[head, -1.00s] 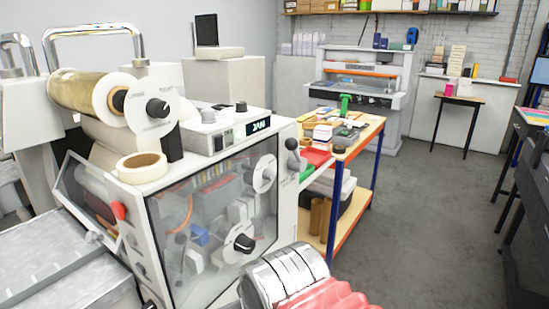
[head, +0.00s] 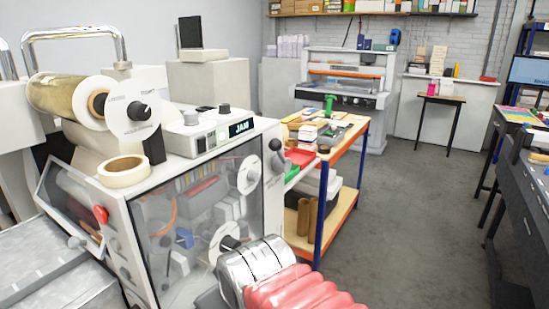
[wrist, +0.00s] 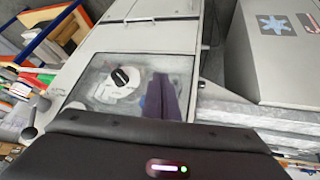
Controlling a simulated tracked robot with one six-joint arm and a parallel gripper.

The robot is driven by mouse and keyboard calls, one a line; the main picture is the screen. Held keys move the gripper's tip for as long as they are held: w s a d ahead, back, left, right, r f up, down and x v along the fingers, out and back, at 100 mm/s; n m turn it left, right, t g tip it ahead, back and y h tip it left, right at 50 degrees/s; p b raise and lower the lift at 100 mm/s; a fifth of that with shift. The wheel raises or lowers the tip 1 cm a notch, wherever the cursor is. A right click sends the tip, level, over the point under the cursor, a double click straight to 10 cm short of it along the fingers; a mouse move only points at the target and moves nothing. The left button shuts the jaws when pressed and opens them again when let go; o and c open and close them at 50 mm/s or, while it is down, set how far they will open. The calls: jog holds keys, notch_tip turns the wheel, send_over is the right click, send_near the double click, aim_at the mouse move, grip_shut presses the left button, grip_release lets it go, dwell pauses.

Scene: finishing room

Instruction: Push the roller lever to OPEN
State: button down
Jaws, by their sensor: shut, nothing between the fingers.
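The machine (head: 130,225) stands at left in the head view, its display reading JAM. A lever with a dark ball knob (head: 275,145) stands at its right side, roughly upright; I cannot read any OPEN mark by it. A second, red-tipped lever (head: 100,214) is on its left front edge. In the wrist view, a ball-ended lever (wrist: 41,104) shows at left beside the machine's clear window (wrist: 92,82). My gripper (wrist: 160,78) is shut and empty, its dark fingers over that window, to the right of the ball lever and apart from it. The head view does not show my fingers.
A roll of tape (head: 123,168) lies on the machine top, below a large film roll (head: 62,96). A loaded workbench (head: 345,134) stands just right of the ball lever. Grey floor (head: 420,190) is clear farther right. A dark bench (head: 530,200) stands at the right edge.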

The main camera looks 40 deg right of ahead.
jog(key=w+d+r+n+t+h, duration=0.4)
jog(key=w+d+n+t, duration=0.15)
jog(key=w+d, duration=0.8)
jog(key=w+d+r+n+t, duration=0.1)
jog(key=d+r+n+t, duration=0.4)
jog(key=d+n, duration=0.5)
jog(key=shift+d+t+h, duration=0.4)
jog(key=shift+d+t, duration=0.25)
jog(key=shift+d, duration=0.2)
jog(key=shift+w+r, duration=0.1)
jog(key=shift+w, duration=0.1)
